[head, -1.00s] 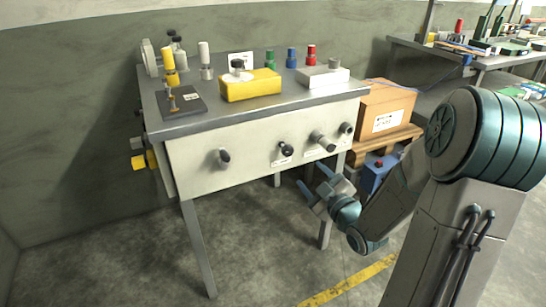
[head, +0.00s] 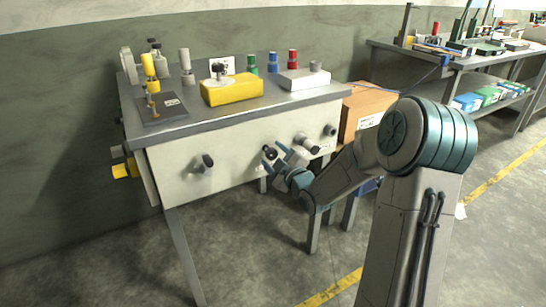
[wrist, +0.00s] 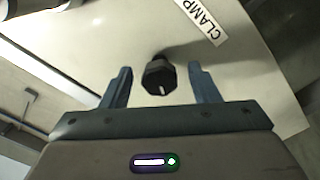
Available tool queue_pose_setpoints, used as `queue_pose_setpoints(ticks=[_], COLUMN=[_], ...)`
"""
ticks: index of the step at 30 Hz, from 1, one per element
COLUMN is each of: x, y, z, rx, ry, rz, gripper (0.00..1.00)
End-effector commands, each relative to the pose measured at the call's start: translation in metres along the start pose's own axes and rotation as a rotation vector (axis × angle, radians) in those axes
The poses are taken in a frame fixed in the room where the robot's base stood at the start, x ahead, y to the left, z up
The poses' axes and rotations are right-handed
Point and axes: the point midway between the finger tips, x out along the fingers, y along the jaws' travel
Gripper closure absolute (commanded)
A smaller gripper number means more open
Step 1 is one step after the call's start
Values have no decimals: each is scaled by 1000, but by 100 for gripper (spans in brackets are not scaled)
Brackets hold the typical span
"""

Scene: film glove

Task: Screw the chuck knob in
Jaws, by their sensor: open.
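Several knobs stick out of the cream front panel of the metal bench (head: 165,165). The labels in the head view are too small to read, so I cannot tell which is the chuck knob. My gripper (head: 275,158) is at the panel, at a dark knob (head: 269,153) in the middle of the row. In the wrist view, my gripper (wrist: 159,70) is open, its two fingers on either side of a black faceted knob (wrist: 159,76) with a white mark. I see gaps on both sides. A label reading "CLAMP" (wrist: 203,20) is beside that knob.
A left knob (head: 204,163), a grey knob (head: 306,144) and a far right knob (head: 330,130) flank the spot. A yellow block (head: 232,90) and a white box (head: 304,79) stand on top. A cardboard box (head: 365,108) is behind my arm.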

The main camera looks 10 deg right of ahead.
Motion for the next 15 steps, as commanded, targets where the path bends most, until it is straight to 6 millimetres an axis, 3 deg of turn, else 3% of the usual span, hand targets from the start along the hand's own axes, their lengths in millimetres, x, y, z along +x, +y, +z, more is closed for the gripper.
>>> queue_pose_setpoints(ticks=[12, 15], x=[10, 10], y=[0, 0], z=[0, 0], rx=[1, 1], ry=[-1, -1], rz=[1, 1], gripper=[45, 70])
